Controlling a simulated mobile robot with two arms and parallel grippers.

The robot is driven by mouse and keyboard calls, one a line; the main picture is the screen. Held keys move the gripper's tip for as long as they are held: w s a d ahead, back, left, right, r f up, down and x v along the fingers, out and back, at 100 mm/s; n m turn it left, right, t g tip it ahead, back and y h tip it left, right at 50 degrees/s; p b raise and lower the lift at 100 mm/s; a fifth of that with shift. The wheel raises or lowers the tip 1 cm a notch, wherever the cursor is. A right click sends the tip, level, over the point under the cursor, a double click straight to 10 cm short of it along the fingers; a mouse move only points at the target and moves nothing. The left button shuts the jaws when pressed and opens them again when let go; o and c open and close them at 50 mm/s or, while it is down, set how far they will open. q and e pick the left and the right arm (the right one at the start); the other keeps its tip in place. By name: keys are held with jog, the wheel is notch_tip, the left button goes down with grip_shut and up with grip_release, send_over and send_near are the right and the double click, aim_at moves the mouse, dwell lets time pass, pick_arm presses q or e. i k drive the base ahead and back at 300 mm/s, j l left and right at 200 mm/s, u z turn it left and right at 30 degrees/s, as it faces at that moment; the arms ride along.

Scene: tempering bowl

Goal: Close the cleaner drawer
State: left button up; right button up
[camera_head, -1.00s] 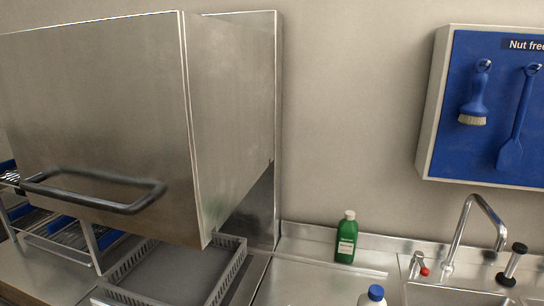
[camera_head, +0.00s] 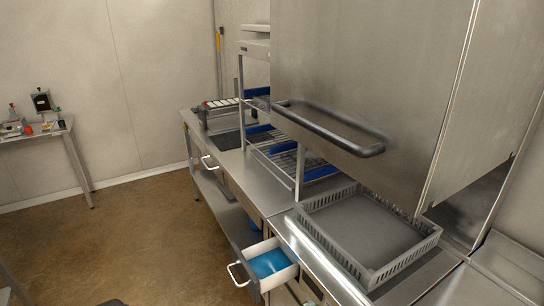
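An open drawer (camera_head: 283,277) juts out from the counter front at the lower middle. It has white walls, a white bar handle (camera_head: 238,274) on its left side and a blue item or liquid (camera_head: 268,263) inside. I cannot read any label on it. Neither gripper can be made out. A small dark shape at the bottom edge, left of the drawer, is too cut off to identify.
Brown floor (camera_head: 120,235) left of the counter is clear. A side table (camera_head: 50,132) stands far left.

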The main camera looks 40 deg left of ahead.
aim_at(262, 267)
jog(key=u, duration=1.5)
